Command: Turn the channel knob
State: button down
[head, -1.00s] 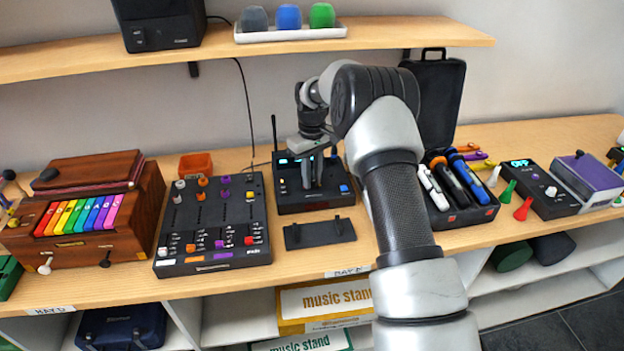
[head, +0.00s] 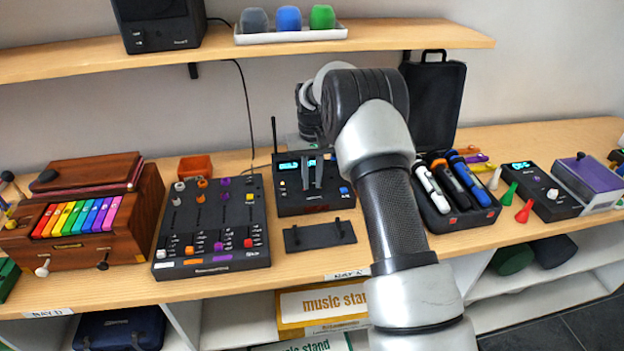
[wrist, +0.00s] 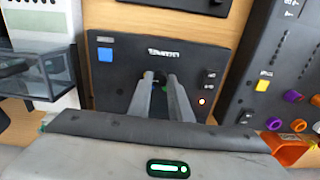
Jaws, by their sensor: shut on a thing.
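The black receiver unit (head: 290,207) stands on the bench with a small lit display, an upright antenna and a blue button. My gripper (head: 312,184) reaches down to its front middle in the head view. In the wrist view the receiver's panel (wrist: 125,70) appears upside down, with the blue button (wrist: 105,55) at left and a red light at right. My gripper's two grey fingers (wrist: 158,84) are closed around the small dark channel knob (wrist: 158,76), which is mostly hidden between the fingertips.
A black mixer with coloured knobs (head: 212,225) is left of the receiver. A flat black bracket (head: 320,235) lies in front. An open case with microphones (head: 462,215) is at right, and an orange box (head: 195,166) stands behind the mixer.

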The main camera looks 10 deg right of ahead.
aim_at(312, 184)
jog(key=c, duration=1.6)
grip_release()
notch_tip(312, 184, up, 18)
jog(key=shift+f+p, duration=0.25)
jog(key=shift+p, duration=0.05)
